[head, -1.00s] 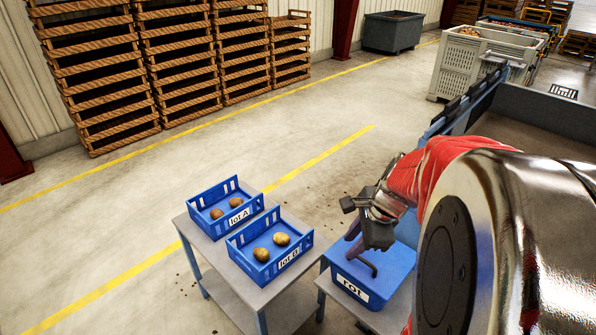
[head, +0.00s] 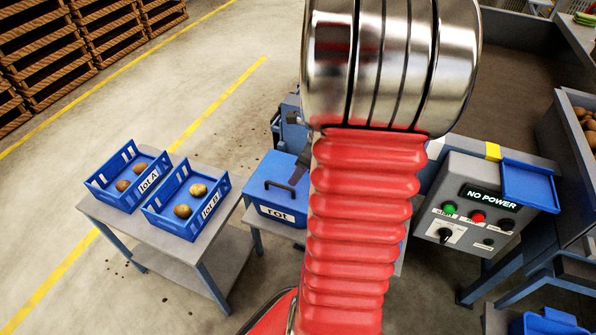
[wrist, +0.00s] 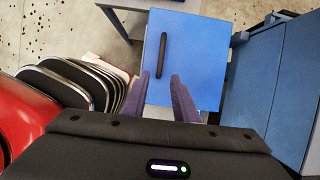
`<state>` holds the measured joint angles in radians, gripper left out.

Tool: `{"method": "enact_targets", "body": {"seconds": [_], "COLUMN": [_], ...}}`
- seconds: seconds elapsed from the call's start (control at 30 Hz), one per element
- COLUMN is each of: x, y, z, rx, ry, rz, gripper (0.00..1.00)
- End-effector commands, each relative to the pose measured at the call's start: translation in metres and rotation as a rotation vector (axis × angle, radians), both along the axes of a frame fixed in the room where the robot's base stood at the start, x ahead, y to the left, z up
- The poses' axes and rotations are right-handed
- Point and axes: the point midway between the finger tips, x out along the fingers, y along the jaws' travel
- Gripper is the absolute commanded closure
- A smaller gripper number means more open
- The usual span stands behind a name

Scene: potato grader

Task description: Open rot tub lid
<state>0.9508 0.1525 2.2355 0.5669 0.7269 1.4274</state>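The blue rot tub (head: 275,212), labelled "rot", stands on a small grey table in the head view. Its blue lid (head: 268,168) lies shut on top and bears a dark bar handle (head: 279,187). In the wrist view the lid (wrist: 200,50) is ahead, and its handle (wrist: 162,55) runs lengthwise on it. My gripper (wrist: 159,78) is open and empty, its fingers spread to either side of the handle's near end in the picture. I cannot tell the gap between fingertips and handle. In the head view my arm hides most of the gripper and the tub's right part.
Blue crates lot A (head: 128,176) and lot B (head: 186,198), holding potatoes, stand on a grey table to the left. A control panel (head: 480,212) reading "NO POWER" is on the right. Blue machine panels (wrist: 280,75) rise close right of the tub in the wrist view.

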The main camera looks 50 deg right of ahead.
Motion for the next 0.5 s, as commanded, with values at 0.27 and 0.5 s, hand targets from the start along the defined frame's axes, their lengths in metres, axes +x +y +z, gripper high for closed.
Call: {"method": "enact_targets", "body": {"seconds": [0.27,0.5], "x": [0.006,0.012], "y": [0.003,0.005], "z": [-0.015,-0.031], "rx": [0.002,0.002], "ry": [0.001,0.002], "rz": [0.003,0.002], "gripper": [0.73,0.73]}}
